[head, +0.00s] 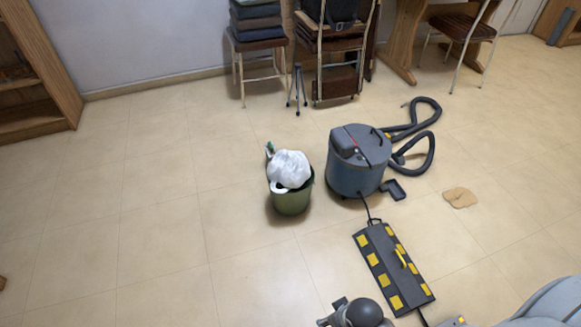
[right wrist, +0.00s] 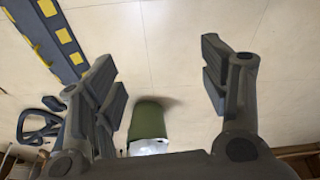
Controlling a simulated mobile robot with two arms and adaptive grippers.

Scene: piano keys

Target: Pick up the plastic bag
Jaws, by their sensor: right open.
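A white plastic bag (head: 289,168) sits bunched in the top of a green bin (head: 291,201) on the tiled floor, bulging above the rim. In the right wrist view the bin (right wrist: 147,121) appears upside down between my fingers, with part of the bag (right wrist: 148,147) at its lower end. The rest of the bag is hidden behind my gripper body. My right gripper (right wrist: 160,75) is open and empty, its fingers wide apart and clear of the bag. Part of my right arm shows at the bottom of the head view. My left gripper is not in view.
A grey vacuum cleaner (head: 355,174) with a black hose (head: 428,147) stands right of the bin. A brown patch (head: 460,197) is at right. Chairs and shelves line the back. The left floor is clear.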

